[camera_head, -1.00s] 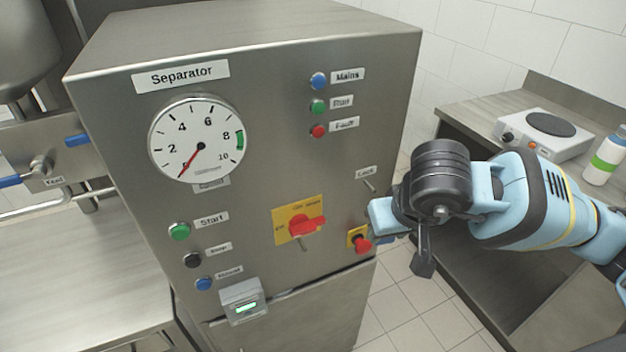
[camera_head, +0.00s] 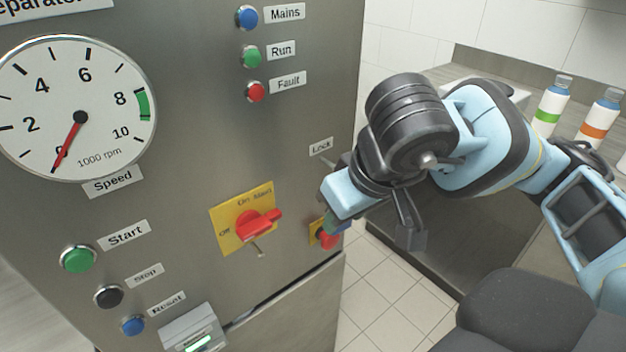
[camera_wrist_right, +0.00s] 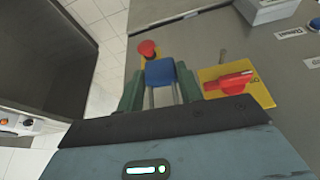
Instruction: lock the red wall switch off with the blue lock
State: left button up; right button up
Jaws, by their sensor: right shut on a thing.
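The red wall switch (camera_head: 258,223) sits on a yellow plate on the steel cabinet front, its handle pointing right and slightly up, away from the "Off" mark. A small metal tab with a hole sticks out below it. My right gripper (camera_head: 332,218) is right of the switch, apart from it, by the panel's right edge. In the right wrist view, the green fingers of my right gripper (camera_wrist_right: 159,85) are shut on the blue lock (camera_wrist_right: 160,72). The switch (camera_wrist_right: 228,84) shows beside the right finger there. The lock is mostly hidden in the head view. My left gripper is out of view.
A red emergency knob (camera_head: 328,239) on a small yellow plate is close beside my right gripper. A "Lock" label (camera_head: 320,147) sits above it. A grey box (camera_head: 193,330) protrudes at lower left. A counter with bottles (camera_head: 552,105) stands behind my right arm.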

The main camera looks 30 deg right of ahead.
jog(key=s+d+r+b, duration=0.1)
jog(key=s+d+b, duration=0.4)
jog(key=s+b, duration=0.4)
jog(key=shift+s+n+b, duration=0.15)
jog(key=shift+n+b, duration=0.25)
jog(key=shift+b, duration=0.85)
